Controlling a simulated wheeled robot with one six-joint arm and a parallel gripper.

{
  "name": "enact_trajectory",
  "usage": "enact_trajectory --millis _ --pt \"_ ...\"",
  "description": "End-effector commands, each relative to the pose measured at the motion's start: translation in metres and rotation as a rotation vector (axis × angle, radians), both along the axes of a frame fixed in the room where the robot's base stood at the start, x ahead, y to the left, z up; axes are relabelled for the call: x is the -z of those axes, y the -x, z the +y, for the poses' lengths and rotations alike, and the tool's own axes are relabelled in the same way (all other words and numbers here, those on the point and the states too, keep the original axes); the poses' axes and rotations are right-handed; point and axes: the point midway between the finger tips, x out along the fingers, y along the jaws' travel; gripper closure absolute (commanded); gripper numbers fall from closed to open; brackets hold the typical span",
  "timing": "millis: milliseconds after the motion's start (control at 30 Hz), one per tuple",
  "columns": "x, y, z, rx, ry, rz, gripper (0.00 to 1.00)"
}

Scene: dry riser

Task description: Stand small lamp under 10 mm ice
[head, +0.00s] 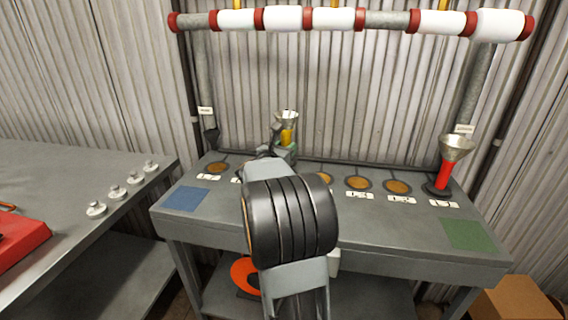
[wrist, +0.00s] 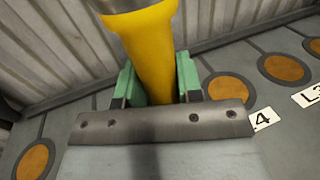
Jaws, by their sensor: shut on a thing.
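My gripper (wrist: 160,82) is shut on a yellow lamp (wrist: 150,50), its green fingers on either side of it. In the head view the yellow lamp (head: 287,136) has a metal funnel top and looks roughly upright over the back of the grey bench. Its foot is hidden, so I cannot tell whether it touches the bench. A red lamp (head: 444,175) with a wide funnel stands at the bench's right end. White ice sleeves of differing thickness, including a thick one (head: 283,19), sit on the overhead pipe (head: 388,20). I cannot read which is 10 mm.
Round brown spots (head: 397,187) with small labels line the grey bench (head: 400,235); one label by the gripper ends in 4 (wrist: 262,119). A blue pad (head: 185,199) and a green pad (head: 467,234) lie at the ends. A side table (head: 120,235) stands left, a cardboard box (head: 517,300) right.

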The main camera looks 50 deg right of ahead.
Motion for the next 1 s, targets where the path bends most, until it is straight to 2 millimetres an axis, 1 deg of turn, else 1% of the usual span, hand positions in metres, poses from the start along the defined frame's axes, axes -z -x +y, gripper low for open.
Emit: enact_trajectory --millis 100,200,533,700,800,1000 --pt "0.013 -0.010 -0.007 0.001 0.005 -0.001 1.00" --pt "0.019 -0.015 -0.011 0.001 0.006 -0.002 1.00" --pt "0.031 -0.023 -0.016 0.000 0.006 -0.002 1.00" --pt "0.052 -0.023 -0.016 0.001 0.005 -0.001 1.00" --pt "0.060 -0.023 -0.016 0.000 0.006 -0.002 1.00" --pt "0.060 -0.022 -0.016 0.000 0.006 -0.004 1.00"
